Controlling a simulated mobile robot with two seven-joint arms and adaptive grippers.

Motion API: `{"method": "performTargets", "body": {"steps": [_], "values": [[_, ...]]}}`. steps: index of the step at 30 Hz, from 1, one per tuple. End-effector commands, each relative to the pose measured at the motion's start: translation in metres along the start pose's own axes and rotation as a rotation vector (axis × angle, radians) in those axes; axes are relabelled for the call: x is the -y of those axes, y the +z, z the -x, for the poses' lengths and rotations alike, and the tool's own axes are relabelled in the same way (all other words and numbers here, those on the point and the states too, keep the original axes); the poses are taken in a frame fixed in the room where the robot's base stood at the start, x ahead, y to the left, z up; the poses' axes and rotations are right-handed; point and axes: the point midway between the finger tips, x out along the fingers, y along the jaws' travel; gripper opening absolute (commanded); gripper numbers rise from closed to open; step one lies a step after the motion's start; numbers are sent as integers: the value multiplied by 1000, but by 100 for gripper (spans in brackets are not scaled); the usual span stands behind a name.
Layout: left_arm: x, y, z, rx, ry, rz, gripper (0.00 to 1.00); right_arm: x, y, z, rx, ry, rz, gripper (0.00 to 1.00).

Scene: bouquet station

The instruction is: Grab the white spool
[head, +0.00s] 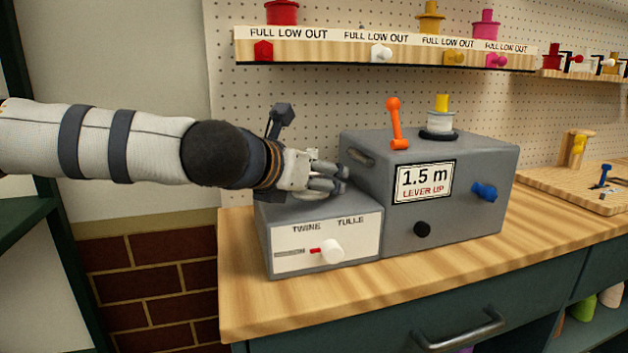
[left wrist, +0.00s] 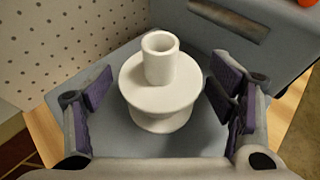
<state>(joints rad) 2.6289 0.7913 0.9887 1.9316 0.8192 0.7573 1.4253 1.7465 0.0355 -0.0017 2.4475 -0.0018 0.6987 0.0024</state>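The white spool (left wrist: 160,85) stands upright on the grey top of the small twine/tulle box (head: 325,225). In the left wrist view it sits between the two finger pads, with a visible space on each side. My left gripper (left wrist: 165,100) is open around the spool and does not appear to touch it. In the head view my left gripper (head: 325,178) is above the box and hides most of the spool. My right gripper is in neither view.
A larger grey box (head: 455,195) with an orange lever (head: 395,125) and a yellow-topped spool (head: 441,115) stands just right of my left gripper. A labelled shelf (head: 385,48) with coloured spools hangs on the pegboard above. The wooden counter (head: 330,300) is clear in front.

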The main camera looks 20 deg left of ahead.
Motion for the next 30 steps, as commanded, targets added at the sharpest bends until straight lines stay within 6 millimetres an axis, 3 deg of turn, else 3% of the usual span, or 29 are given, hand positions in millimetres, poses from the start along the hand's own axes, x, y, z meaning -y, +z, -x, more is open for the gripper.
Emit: {"method": "performTargets", "body": {"steps": [1, 6, 8, 9, 16, 20, 27, 30], "values": [[0, 1, 0, 1, 0, 0, 62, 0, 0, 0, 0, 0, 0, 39], [0, 1, 0, 1, 0, 0, 24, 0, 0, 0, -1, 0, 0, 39], [0, 0, 0, 0, 0, 0, 24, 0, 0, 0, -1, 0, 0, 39], [0, 0, 0, 0, 0, 0, 19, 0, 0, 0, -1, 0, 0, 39], [0, 5, 2, -1, 0, 0, 19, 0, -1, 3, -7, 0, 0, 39], [0, 36, 16, 11, 2, -2, 19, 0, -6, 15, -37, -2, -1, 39], [44, 83, 80, 16, -2, -8, 19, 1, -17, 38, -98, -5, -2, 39], [67, 82, 102, 11, -3, -9, 19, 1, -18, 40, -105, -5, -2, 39]]}}
